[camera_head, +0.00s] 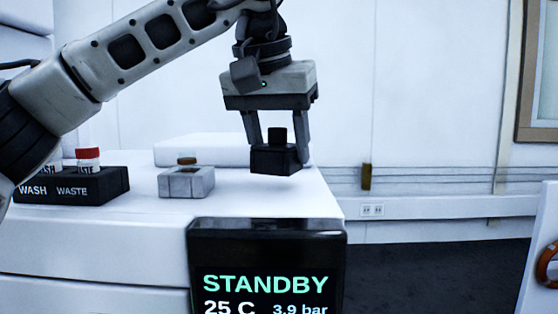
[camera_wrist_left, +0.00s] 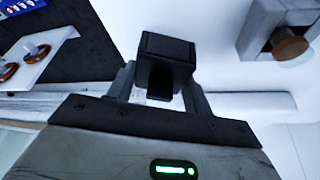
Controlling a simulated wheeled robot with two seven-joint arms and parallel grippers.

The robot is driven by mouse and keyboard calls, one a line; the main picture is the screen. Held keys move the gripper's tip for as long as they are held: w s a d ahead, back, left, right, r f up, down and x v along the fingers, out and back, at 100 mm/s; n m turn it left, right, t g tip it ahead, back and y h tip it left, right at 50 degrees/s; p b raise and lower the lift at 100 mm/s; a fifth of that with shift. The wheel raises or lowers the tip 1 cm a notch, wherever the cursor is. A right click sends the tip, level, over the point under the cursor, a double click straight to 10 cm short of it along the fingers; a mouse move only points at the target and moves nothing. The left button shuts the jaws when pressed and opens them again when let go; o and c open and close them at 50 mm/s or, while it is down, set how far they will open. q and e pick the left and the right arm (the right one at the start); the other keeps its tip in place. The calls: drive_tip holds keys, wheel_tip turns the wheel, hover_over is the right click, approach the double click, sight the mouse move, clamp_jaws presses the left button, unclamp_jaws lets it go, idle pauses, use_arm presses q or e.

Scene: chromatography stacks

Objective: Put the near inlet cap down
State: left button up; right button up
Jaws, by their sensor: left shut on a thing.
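The near inlet cap (camera_head: 275,160) is a black block with a narrower knob on top. My left gripper (camera_head: 274,146) points down and is shut on it, with a finger on either side. The cap hangs over the right part of the white instrument top (camera_head: 245,205), apparently above the surface. In the left wrist view the cap (camera_wrist_left: 165,52) sits between the fingers of the gripper (camera_wrist_left: 160,84). A grey block (camera_head: 187,184) with a brown-topped vial (camera_head: 187,160) stands left of the cap, apart from it. My right gripper is not in view.
A black WASH/WASTE rack (camera_head: 100,187) holds bottles, one red-capped (camera_head: 87,154), at the left. A raised white slab (camera_head: 215,150) lies behind. The black STANDBY display (camera_head: 267,240) is at the front. A white tray with orange rings (camera_wrist_left: 38,50) shows in the wrist view.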

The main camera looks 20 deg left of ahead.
use_arm(q)
drive_tip(key=shift+s+f, duration=0.1)
drive_tip(key=shift+f, duration=1.05)
drive_tip(key=shift+f, duration=0.1)
drive_tip(key=o, duration=1)
drive_tip(key=shift+c, duration=0.2)
drive_tip(key=shift+s+r, duration=0.15)
drive_tip(key=shift+r, duration=0.4)
drive_tip(key=p+v, duration=0.1)
drive_tip(key=v, duration=1)
drive_tip(key=shift+p, duration=0.35)
drive_tip(key=shift+s, duration=0.1)
